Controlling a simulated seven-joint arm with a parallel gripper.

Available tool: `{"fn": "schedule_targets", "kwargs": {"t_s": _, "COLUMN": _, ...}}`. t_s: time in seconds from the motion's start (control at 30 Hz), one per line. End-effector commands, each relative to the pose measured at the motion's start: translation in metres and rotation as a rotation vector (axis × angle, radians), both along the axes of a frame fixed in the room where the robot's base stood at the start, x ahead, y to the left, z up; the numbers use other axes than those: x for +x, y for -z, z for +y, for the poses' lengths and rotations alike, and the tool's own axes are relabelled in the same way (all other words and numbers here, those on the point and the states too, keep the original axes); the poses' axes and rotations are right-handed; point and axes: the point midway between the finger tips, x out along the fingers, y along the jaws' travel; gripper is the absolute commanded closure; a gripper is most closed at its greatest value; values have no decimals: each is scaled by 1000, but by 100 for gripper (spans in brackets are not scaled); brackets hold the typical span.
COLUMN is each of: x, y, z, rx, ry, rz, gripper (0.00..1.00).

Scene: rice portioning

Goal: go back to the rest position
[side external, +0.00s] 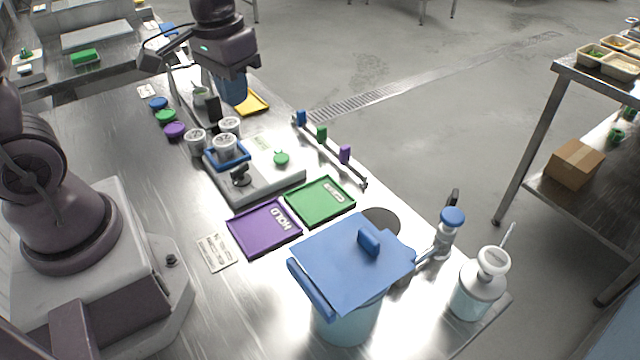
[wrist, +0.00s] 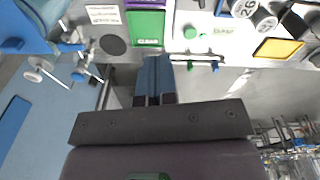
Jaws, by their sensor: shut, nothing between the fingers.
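My gripper (side external: 233,98) hangs above the far part of the steel table, beyond the scale (side external: 262,178) and near the yellow tray (side external: 252,102). Its blue fingers point down and nothing shows between them. In the wrist view the two fingers (wrist: 154,62) are side by side and shut. Several white cups stand near the scale, and one cup (side external: 225,146) sits in a blue holder on it. The fingers appear clear of the cups and trays.
A purple HOLD tray (side external: 248,236) and a green tray (side external: 344,198) lie nearer the front. A blue-lidded container (side external: 345,322), a pump bottle (side external: 470,300) and a blue-capped bottle (side external: 443,240) stand at the front right. A rail (side external: 333,160) with coloured clips runs along the table's edge.

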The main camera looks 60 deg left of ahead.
Motion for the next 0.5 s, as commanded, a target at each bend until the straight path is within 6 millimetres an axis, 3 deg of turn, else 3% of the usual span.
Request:
{"fn": "schedule_targets", "kwargs": {"t_s": 0.1, "x": -27, "y": -31, "z": -17, "rx": 20, "ry": 67, "rz": -94, "gripper": 100}}
{"fn": "schedule_targets", "kwargs": {"t_s": 0.3, "x": -64, "y": -65, "z": -36, "rx": 48, "ry": 153, "rz": -256, "gripper": 100}}
{"fn": "schedule_targets", "kwargs": {"t_s": 0.5, "x": -78, "y": -87, "z": -45, "rx": 62, "ry": 194, "rz": -390, "gripper": 100}}
